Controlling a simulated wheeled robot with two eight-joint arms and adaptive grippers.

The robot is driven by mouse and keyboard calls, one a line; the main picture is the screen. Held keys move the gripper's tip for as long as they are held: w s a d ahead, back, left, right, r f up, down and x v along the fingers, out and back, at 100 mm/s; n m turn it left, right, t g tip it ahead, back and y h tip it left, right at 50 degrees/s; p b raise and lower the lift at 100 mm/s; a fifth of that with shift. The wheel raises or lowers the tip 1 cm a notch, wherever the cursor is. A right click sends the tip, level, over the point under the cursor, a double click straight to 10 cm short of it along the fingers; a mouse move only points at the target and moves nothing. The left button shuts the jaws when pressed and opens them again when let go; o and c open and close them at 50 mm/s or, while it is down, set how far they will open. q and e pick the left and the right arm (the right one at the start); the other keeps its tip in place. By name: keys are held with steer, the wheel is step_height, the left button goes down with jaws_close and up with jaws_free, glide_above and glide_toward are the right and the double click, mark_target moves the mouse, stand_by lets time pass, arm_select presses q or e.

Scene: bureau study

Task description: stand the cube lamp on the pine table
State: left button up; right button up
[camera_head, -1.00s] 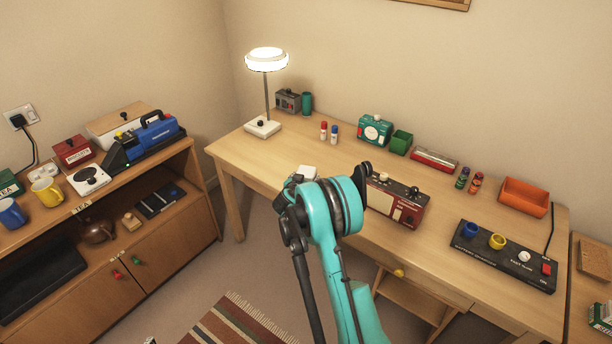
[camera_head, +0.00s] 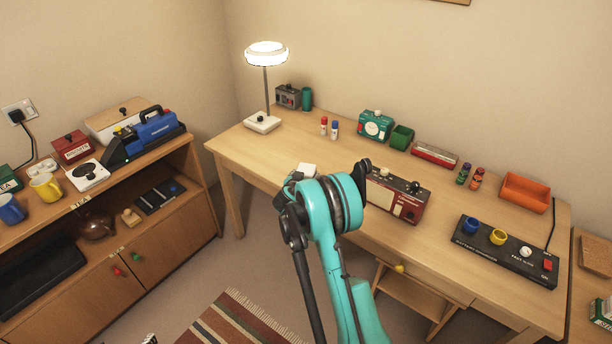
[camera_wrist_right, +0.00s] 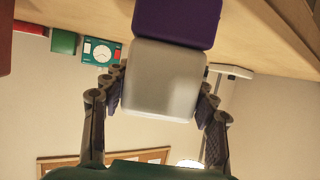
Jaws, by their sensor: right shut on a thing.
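The cube lamp has a white cube (camera_wrist_right: 163,80) and a purple base (camera_wrist_right: 176,20) in the right wrist view. My right gripper (camera_wrist_right: 160,88) is shut on the white cube, one finger on each side. The purple base points toward the pine table top. In the head view, a white piece of the lamp (camera_head: 306,170) shows over the front part of the pine table (camera_head: 300,146). My teal right arm hides the rest of it and most of the gripper. I cannot tell whether the base touches the table.
A red radio-like box (camera_head: 397,196) stands just right of my right arm. A lit desk lamp (camera_head: 263,122) stands at the table's far left. Bare wood lies left of the held lamp.

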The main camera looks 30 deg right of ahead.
steer(key=o, duration=1.4)
steer(key=shift+o, duration=0.2)
steer(key=shift+a, duration=0.1)
steer(key=s+a+r+n+g+y, duration=0.1)
steer(key=s+a+r, duration=0.35)
steer(key=s, duration=0.25)
steer(key=s+a+r+n+y, duration=0.2)
steer(key=s+a+r, duration=0.2)
steer(key=s+a, duration=0.25)
steer(key=s+a+r+n+g+y, duration=0.1)
steer(key=s+a+r, duration=0.35)
steer(key=s, duration=0.35)
steer(key=s+a+n+y, duration=0.2)
steer(key=s+a, duration=0.4)
steer(key=s, duration=0.2)
steer(key=s+a+f+n+y, duration=0.1)
steer(key=s+a+n+y, duration=0.2)
steer(key=s, duration=0.6)
steer(key=a, duration=0.2)
steer(key=shift+a+g+y, duration=0.3)
steer(key=shift+a, duration=0.1)
